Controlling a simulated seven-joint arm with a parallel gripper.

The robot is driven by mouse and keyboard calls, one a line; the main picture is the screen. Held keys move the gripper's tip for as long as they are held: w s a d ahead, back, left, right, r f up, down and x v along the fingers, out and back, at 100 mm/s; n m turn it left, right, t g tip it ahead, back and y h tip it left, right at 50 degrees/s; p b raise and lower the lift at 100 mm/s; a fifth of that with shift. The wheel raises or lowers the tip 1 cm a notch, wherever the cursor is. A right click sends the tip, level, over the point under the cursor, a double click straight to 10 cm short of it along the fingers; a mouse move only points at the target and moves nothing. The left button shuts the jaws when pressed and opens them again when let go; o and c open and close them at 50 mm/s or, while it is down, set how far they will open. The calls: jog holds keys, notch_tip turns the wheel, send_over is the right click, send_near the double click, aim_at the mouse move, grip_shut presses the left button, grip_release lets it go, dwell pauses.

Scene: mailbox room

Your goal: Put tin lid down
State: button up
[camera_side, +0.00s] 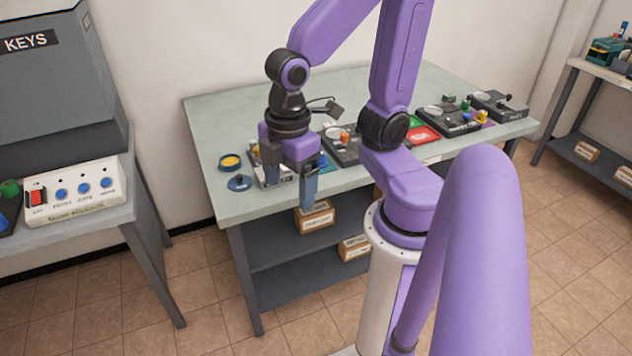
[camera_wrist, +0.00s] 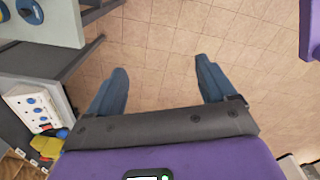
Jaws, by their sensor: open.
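The tin lid, a blue disc with a small knob (camera_side: 240,183), lies flat on the pale green table near its front left edge. It also shows in the top left corner of the wrist view (camera_wrist: 30,11). A round tin with a blue rim and yellow inside (camera_side: 231,161) stands just behind it; only a sliver shows in the wrist view. My gripper (camera_side: 297,182) points down by the table's front edge, to the right of the lid and apart from it. In the wrist view my gripper (camera_wrist: 162,68) has its blue fingers wide apart, with only floor between them.
The green table (camera_side: 205,126) carries several devices, a red tray (camera_side: 424,134) and small coloured blocks to the right. Boxes (camera_side: 314,217) sit on the shelf below. A side table at left holds a white button panel (camera_side: 78,191) and a KEYS cabinet (camera_side: 52,90).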

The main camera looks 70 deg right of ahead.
jog(key=shift+m, duration=0.3)
jog(key=s, duration=0.2)
jog(key=s+d, duration=0.1)
jog(key=s, duration=0.1)
jog(key=shift+s+r, duration=0.1)
jog(key=shift+s, duration=0.25)
